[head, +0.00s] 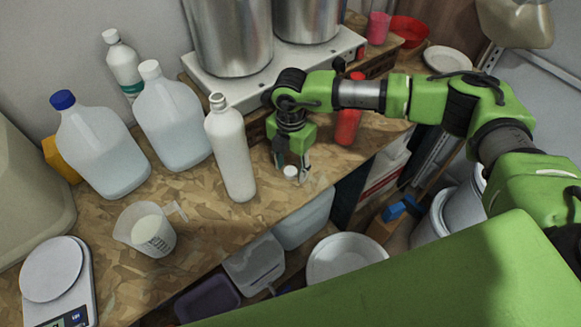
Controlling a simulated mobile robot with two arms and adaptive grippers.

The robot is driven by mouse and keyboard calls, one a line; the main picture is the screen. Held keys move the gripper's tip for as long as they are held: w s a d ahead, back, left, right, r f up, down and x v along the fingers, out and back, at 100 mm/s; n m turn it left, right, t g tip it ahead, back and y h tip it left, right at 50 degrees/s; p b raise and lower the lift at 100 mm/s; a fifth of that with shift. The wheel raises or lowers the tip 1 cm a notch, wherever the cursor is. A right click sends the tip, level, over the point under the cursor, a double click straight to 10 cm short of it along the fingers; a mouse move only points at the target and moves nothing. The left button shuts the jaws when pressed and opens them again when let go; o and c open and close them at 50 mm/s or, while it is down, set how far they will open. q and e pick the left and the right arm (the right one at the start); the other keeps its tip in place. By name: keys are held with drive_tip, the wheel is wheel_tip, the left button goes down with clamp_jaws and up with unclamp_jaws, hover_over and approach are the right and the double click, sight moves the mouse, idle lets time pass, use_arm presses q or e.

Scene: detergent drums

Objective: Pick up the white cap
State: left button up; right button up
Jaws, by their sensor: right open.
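The small white cap (290,173) lies on the wooden worktop near its front edge, right of a white bottle (231,150). My right gripper (293,166) points down over the cap with its fingers open. One finger shows to the left of the cap and one to the right. I cannot tell whether either finger touches it. The bottle has no cap on its neck. My left gripper is out of view.
Two clear jugs, one with a blue cap (63,99), and a measuring jug (147,230) stand left on the worktop (205,225). A red bottle (349,122) stands behind my right arm. Steel pots (232,35) are at the back. Bins and tubs sit below the front edge.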

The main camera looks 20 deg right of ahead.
drive_tip(key=c, duration=0.8)
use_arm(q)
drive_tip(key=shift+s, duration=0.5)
use_arm(e)
drive_tip(key=shift+o, duration=0.2)
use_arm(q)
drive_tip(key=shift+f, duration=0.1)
use_arm(e)
drive_tip(key=shift+r, duration=0.1)
